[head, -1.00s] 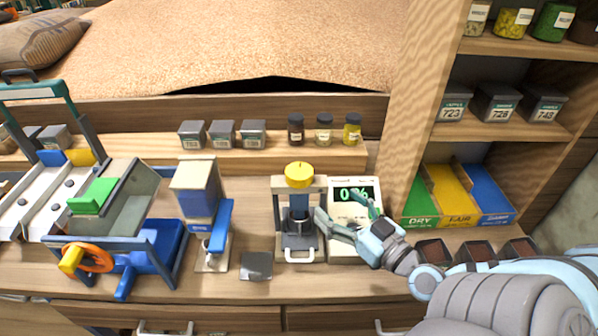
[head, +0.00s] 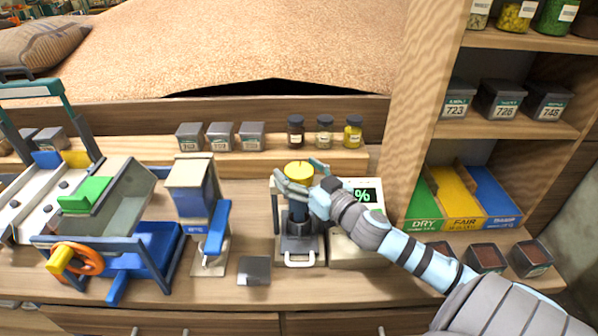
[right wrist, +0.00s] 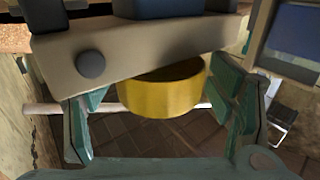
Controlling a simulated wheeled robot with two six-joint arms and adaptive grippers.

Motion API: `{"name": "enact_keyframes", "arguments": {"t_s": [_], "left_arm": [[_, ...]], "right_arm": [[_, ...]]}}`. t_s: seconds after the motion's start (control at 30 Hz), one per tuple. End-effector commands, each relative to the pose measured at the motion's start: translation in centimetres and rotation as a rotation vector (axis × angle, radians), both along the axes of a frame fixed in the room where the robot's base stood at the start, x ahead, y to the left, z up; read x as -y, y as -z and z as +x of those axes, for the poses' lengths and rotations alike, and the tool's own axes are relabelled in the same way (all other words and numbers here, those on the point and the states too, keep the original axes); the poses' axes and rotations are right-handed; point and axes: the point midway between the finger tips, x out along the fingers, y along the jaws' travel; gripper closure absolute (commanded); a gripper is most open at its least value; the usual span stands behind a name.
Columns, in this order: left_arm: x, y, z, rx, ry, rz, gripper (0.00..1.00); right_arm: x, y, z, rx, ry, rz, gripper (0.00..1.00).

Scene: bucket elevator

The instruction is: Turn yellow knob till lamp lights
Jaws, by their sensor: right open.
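The yellow knob (head: 299,171) sits on top of the small press-like device (head: 282,247) in the head view. My right gripper (head: 300,178) is at the knob, with its fingers on either side of it. In the right wrist view the knob (right wrist: 165,92) lies between the two green finger pads (right wrist: 163,98). I cannot make out a lit lamp. My left gripper is not in view.
A meter with a green display (head: 368,194) stands right of the device, partly hidden by my right arm. A blue-handled dispenser (head: 192,190) stands to the left. Small jars (head: 325,135) line the ledge behind. Sorting bins (head: 462,200) are at the right.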

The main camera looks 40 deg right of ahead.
Motion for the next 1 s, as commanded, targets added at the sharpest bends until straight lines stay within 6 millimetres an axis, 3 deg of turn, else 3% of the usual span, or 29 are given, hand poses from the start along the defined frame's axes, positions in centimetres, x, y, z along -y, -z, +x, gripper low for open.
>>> {"name": "enact_keyframes", "arguments": {"t_s": [0.1,0.4,0.77,1.0], "left_arm": [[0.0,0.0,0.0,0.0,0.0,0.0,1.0],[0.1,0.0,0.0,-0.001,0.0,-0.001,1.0],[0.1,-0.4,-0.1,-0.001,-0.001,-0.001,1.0],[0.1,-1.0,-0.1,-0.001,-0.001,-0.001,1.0]], "right_arm": [[0.0,0.0,0.0,0.0,0.0,0.0,0.24],[0.0,0.1,0.0,-0.001,0.0,-0.001,0.72],[-0.1,-0.1,0.0,0.001,0.049,0.003,0.73],[-0.1,-0.1,0.0,0.001,0.19,0.007,0.73]]}}
